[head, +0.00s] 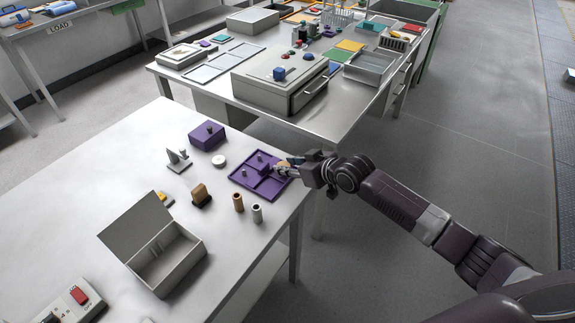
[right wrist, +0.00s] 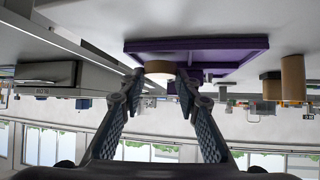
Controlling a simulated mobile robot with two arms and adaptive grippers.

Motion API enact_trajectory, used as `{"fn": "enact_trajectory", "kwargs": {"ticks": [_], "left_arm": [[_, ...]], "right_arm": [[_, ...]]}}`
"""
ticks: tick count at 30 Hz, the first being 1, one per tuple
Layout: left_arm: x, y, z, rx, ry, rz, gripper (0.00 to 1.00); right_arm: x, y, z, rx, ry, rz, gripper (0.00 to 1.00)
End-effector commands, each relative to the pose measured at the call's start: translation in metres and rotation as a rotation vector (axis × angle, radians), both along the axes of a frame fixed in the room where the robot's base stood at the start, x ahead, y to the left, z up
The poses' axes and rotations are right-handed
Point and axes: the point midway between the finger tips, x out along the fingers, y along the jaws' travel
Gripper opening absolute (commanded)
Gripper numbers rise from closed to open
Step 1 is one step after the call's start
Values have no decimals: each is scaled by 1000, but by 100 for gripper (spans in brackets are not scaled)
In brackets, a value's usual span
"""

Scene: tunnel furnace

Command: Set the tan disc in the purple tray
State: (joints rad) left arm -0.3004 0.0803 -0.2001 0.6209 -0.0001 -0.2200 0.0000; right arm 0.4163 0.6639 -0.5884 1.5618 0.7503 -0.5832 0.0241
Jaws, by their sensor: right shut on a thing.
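The purple tray (head: 262,188) lies on the near white table, close to its right edge, and is split into compartments with small purple pieces in it. Its side also shows in the right wrist view (right wrist: 215,45), where the picture is upside down. My right gripper (head: 284,168) is at the tray's right part. It is shut on the tan disc (right wrist: 158,67), held between the fingertips in the right wrist view. The disc overlaps the tray there; I cannot tell whether they touch. In the head view the fingers mostly hide the disc. My left gripper is not in view.
A purple box (head: 207,137), a white disc (head: 219,162), a brown cylinder (head: 238,202), a grey cylinder (head: 257,213) and a brown-and-black block (head: 201,195) stand near the tray. An open grey box (head: 167,258) is closer. A second table (head: 215,82) with a large drawer unit stands behind.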

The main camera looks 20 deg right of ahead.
Motion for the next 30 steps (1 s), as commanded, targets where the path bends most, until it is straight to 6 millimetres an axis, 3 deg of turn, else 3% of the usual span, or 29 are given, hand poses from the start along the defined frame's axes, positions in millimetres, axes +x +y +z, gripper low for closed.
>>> {"fn": "enact_trajectory", "kwargs": {"ticks": [25,26,30], "left_arm": [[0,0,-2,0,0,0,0],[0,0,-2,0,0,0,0],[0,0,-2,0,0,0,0]], "right_arm": [[0,0,-7,0,0,0,6],[0,0,-7,0,0,0,33],[0,0,-7,0,0,0,49]]}}
